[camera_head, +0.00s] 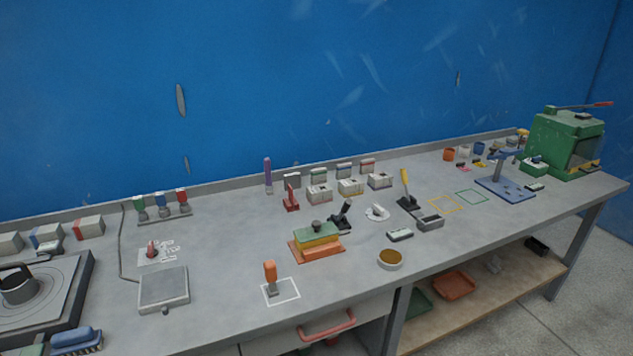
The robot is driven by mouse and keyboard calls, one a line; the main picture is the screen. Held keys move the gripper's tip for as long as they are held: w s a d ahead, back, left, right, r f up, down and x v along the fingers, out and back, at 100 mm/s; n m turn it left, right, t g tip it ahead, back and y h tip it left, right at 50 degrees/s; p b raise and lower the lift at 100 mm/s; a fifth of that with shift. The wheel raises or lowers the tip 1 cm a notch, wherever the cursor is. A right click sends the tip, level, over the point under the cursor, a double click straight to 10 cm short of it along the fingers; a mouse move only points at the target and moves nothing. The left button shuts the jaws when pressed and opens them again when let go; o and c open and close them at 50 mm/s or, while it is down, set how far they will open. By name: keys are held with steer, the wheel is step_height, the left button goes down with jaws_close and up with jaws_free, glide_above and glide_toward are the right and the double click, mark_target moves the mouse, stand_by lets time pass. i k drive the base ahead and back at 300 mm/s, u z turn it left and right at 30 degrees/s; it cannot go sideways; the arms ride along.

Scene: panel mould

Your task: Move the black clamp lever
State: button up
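A black lever (344,209) on a small dark clamp stands on the grey workbench (215,250), just behind and to the right of a block-shaped mould (317,240). The lever tilts up to the right. The mould has a green top, an orange-yellow middle, a reddish base and a dark knob on top. From this view I cannot tell whether the clamp touches the mould. My gripper is not in view.
Nearby stand a red-handled clamp (291,197), a yellow-handled lever (406,190), an orange-handled tool (270,276) in a white outline and a round amber dish (390,258). Small boxes (319,193) line the back. A green machine (565,142) stands far right. Bench space right of the dish is clear.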

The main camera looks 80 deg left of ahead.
mark_target(346, 204)
steer(key=k, duration=0.95)
steer(key=u, duration=1.85)
steer(key=i, duration=1)
steer(key=z, duration=0.05)
steer(key=k, duration=0.95)
steer(key=u, duration=0.85)
steer(key=i, duration=0.15)
steer(key=z, duration=0.05)
